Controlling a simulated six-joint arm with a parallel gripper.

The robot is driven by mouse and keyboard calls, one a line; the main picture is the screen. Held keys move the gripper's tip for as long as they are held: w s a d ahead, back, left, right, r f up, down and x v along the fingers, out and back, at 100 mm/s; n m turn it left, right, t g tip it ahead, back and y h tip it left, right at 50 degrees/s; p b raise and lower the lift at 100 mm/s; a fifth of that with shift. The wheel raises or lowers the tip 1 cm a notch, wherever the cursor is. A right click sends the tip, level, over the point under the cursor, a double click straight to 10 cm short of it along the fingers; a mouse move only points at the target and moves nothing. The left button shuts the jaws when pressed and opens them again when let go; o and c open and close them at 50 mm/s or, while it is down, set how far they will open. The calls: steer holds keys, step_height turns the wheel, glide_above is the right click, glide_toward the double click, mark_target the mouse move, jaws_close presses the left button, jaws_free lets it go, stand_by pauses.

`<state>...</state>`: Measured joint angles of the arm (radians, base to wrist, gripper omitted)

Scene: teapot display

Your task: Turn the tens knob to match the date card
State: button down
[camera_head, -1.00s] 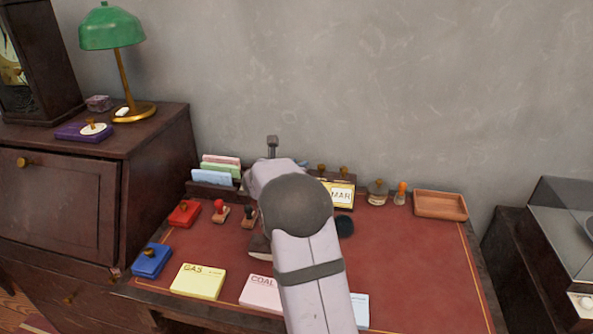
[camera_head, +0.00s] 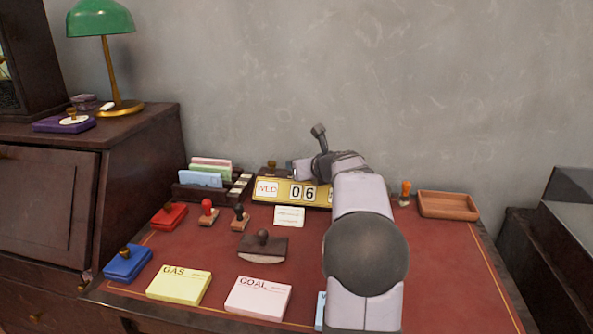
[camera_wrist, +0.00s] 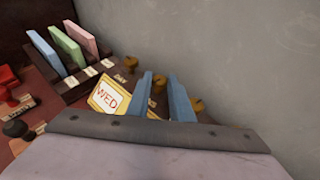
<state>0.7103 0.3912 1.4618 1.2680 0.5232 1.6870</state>
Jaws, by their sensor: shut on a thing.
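The desk calendar (camera_head: 287,190) stands at the back of the desk and reads WED and 06. My arm hides its right part. In the wrist view its WED panel (camera_wrist: 109,97) shows beside the brass day knob (camera_wrist: 120,79). My gripper (camera_wrist: 160,76) is over the calendar's top, with its two blue-grey fingers shut on a brass knob (camera_wrist: 158,84), which looks like the tens knob, right of the day knob. Another brass knob (camera_wrist: 197,106) is beyond the right finger. The small white date card (camera_head: 289,216) lies in front of the calendar; its writing is too small to read.
A letter rack (camera_head: 207,182) with coloured cards is left of the calendar. Stamps, ink pads and a blotter (camera_head: 263,246) lie in front. A wooden tray (camera_head: 447,205) is at the right. The wall is close behind the calendar.

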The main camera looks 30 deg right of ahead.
steer(key=shift+d+r+n+y+p, duration=0.1)
steer(key=shift+d+n+y+p, duration=0.15)
steer(key=shift+n+y+p, duration=0.8)
steer(key=shift+y, duration=0.25)
steer(key=c, duration=1.6)
jaws_free()
steer(key=shift+c, duration=0.2)
steer(key=shift+s, duration=0.1)
steer(key=v, duration=0.6)
steer(key=shift+s+r, duration=0.15)
steer(key=shift+s, duration=0.4)
steer(key=shift+a, duration=0.1)
